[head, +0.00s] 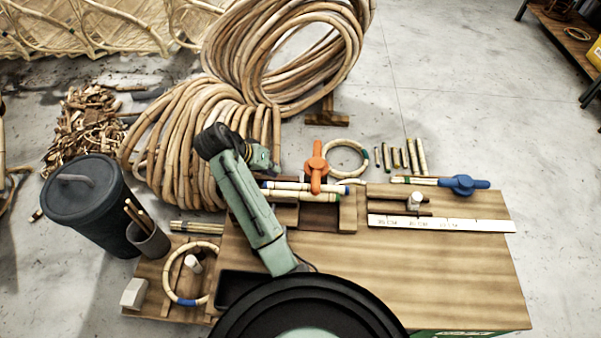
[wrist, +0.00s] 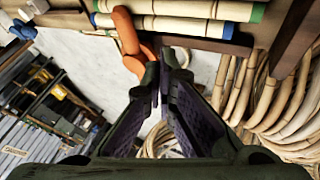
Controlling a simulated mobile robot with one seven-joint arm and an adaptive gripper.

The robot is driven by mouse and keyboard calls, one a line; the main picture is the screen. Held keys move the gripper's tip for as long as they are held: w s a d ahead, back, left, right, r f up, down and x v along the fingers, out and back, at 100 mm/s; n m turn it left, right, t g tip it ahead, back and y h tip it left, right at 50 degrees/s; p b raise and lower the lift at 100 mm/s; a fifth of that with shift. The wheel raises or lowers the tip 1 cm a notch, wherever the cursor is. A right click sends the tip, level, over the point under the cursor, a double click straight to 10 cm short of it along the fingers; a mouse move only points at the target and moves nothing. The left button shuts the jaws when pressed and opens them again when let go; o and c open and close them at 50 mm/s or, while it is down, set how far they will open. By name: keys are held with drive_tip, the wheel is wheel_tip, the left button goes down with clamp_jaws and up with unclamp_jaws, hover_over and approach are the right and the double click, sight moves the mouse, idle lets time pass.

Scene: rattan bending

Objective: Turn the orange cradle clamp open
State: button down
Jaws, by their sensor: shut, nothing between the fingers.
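The orange cradle clamp (head: 316,166) lies across two pale rattan poles (head: 290,187) at the back edge of the bench. It also shows in the wrist view (wrist: 128,34), upper left of centre, with its bent lower end beside my fingertips. The poles have blue and green ends and lie just above the clamp's lower end in that view. My gripper (wrist: 163,72) is shut and empty; its fingertips overlap part of the clamp's orange end, and I cannot tell whether they touch. In the head view my gripper (head: 267,163) is left of the clamp, partly hidden by my wrist.
A blue clamp (head: 463,185) sits at the bench's right. A rattan ring (head: 346,158) lies behind the orange clamp, near several short pieces. Large rattan coils (head: 190,140) stand behind my arm. The front right of the bench top (head: 430,270) is clear.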

sight(316, 169)
drive_tip(key=x, duration=1)
drive_tip(key=shift+d+f+b, duration=0.1)
drive_tip(key=shift+b, duration=0.3)
drive_tip(key=d, duration=0.2)
drive_tip(key=shift+d+p, duration=0.25)
drive_tip(key=shift+p, duration=0.15)
drive_tip(key=shift+d+f, duration=0.25)
drive_tip(key=shift+d, duration=0.35)
drive_tip(key=shift+d, duration=0.15)
